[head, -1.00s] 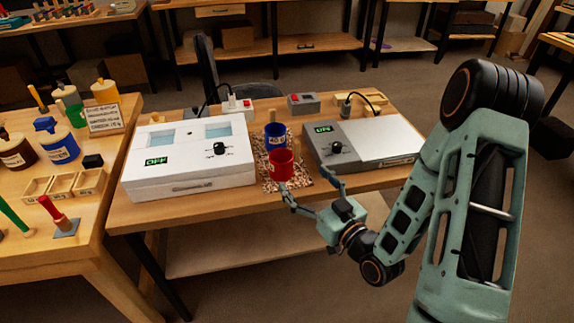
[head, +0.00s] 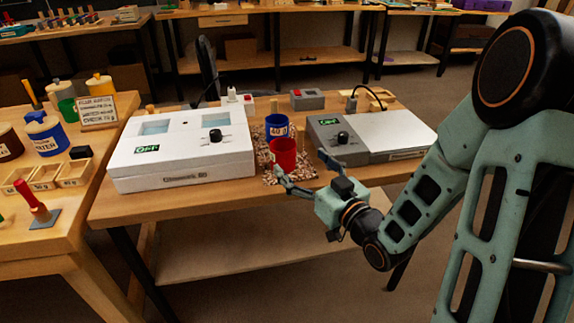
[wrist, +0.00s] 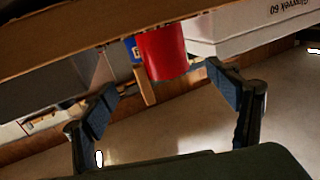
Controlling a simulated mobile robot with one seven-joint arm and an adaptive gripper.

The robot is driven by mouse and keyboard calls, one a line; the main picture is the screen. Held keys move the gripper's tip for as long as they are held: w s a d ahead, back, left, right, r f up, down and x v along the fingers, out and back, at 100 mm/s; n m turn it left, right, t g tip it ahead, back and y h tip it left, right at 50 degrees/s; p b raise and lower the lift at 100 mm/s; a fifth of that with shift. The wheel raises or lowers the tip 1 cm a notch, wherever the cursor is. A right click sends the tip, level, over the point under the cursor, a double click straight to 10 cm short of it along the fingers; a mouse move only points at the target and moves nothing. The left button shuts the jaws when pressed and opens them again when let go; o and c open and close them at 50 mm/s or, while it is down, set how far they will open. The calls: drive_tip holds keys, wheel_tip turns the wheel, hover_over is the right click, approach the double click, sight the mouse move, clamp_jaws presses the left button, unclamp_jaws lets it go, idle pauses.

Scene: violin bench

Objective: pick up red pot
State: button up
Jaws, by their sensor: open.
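The red pot (head: 283,154) stands upright on a speckled mat (head: 296,171) between two bench units, in front of a blue pot (head: 277,127). My gripper (head: 300,163) is open and empty at the near side of the red pot, at the bench's front edge. In the wrist view the red pot (wrist: 163,52) shows above and between the open fingertips of my gripper (wrist: 161,78). I cannot tell whether a finger touches it. The blue pot (wrist: 132,48) is mostly hidden behind it there.
A white unit (head: 180,177) stands left of the pots, and a grey and white unit (head: 395,130) stands right. A small grey box with a red top (head: 307,99) is behind. Another bench with jars (head: 45,135) is at the left.

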sight(281, 141)
drive_tip(key=shift+w+a+f, duration=0.1)
drive_tip(key=shift+w+a, duration=0.05)
drive_tip(key=shift+a, duration=0.05)
drive_tip(key=x, duration=0.5)
drive_tip(key=b+x, duration=0.1)
drive_tip(key=x, duration=0.1)
drive_tip(key=shift+w+a+r, duration=0.15)
drive_tip(key=shift+w+r, duration=0.15)
drive_tip(key=shift+r, duration=0.05)
drive_tip(key=c, duration=1.2)
